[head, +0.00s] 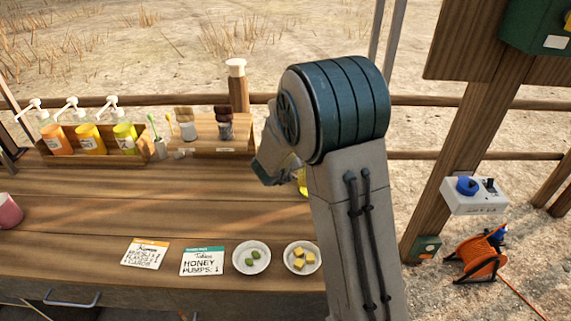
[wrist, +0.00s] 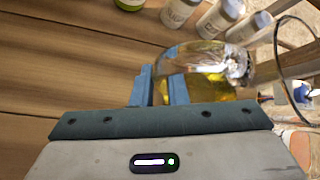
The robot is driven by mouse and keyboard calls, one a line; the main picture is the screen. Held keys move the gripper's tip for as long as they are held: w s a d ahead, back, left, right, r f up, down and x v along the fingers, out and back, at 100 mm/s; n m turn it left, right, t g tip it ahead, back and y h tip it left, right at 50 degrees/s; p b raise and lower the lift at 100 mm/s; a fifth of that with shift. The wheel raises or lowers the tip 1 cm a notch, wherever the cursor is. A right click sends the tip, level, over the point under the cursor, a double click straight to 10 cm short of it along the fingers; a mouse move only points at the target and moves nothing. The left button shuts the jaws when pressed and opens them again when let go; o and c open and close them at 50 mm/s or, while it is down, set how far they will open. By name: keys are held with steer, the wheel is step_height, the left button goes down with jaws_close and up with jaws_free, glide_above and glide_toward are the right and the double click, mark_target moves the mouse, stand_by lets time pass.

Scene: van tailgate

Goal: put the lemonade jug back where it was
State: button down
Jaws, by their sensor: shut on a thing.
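The lemonade jug (wrist: 208,62) is clear and rounded with yellow liquid in it. In the wrist view it lies between and just beyond the blue fingers of my gripper (wrist: 160,90), which is shut on it. It looks tilted in that view, but the camera may be turned too. In the head view only a small yellow sliver of the jug (head: 302,181) shows beside my arm, above the wooden counter (head: 100,205). My arm hides the rest of the jug and the fingers there. I cannot tell whether the jug touches the counter.
Two cards (head: 202,261), a dish of green pieces (head: 251,258) and a dish of yellow cubes (head: 302,258) line the front.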

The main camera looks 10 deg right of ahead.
steer(key=shift+r, duration=0.1)
steer(key=c, duration=1.4)
jaws_free()
steer(key=shift+c, duration=0.2)
